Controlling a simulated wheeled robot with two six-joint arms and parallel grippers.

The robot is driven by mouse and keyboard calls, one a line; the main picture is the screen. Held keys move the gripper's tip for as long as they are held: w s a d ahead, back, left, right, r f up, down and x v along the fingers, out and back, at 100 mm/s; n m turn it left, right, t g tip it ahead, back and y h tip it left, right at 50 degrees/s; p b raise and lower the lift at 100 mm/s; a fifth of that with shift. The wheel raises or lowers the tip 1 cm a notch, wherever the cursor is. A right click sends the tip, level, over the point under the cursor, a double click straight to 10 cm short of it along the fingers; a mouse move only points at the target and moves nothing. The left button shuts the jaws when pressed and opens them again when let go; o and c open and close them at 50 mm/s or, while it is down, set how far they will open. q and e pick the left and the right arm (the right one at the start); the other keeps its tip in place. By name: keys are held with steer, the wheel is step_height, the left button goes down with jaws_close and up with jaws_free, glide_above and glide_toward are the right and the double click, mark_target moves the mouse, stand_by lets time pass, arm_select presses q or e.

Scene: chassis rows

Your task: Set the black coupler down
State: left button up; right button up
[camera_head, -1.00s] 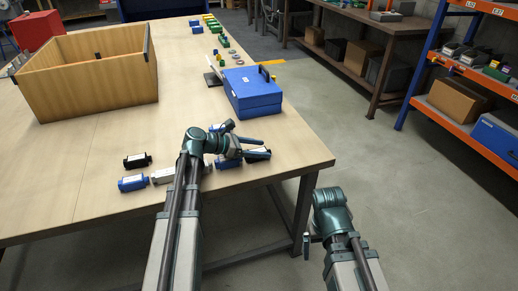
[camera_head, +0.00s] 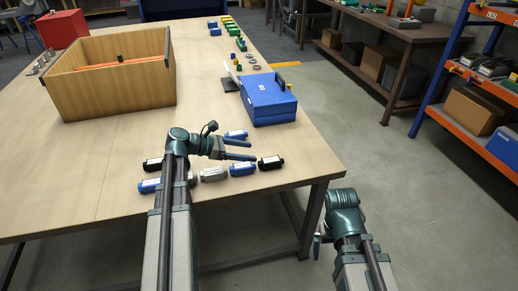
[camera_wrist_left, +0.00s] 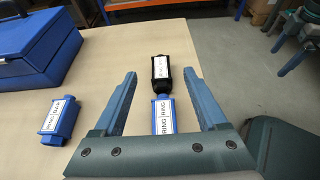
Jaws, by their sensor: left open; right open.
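A black coupler (camera_head: 270,162) with a white label lies on the table near its right front corner. It also shows in the left wrist view (camera_wrist_left: 161,72), end to end with a blue coupler (camera_wrist_left: 163,115); I cannot tell if they touch. My left gripper (camera_head: 253,150) is open and empty, with its fingers spread to either side of this line in the wrist view. A second black coupler (camera_head: 152,164) lies at the left of the group, partly behind my left arm. My right gripper (camera_head: 318,243) hangs beyond the table's front edge, mostly hidden.
A grey coupler (camera_head: 213,174) and blue couplers (camera_head: 243,169) (camera_head: 236,135) lie around my left gripper. A blue case (camera_head: 268,100) stands behind them. A wooden box (camera_head: 115,88) stands at the back left. The table between box and couplers is clear.

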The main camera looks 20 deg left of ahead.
mark_target(272, 160)
arm_select(q)
steer(key=shift+v, duration=0.9)
steer(key=b+x, duration=0.4)
steer(key=x, duration=0.7)
steer(key=shift+w+d+f, duration=0.1)
steer(key=shift+w+f, duration=0.05)
steer(key=shift+f, duration=0.05)
steer(key=shift+w+d+f+b, duration=0.15)
steer(key=shift+d+f+b, duration=0.1)
steer(key=shift+b, duration=0.15)
steer(key=shift+f+b, duration=0.35)
steer(key=shift+r, duration=0.15)
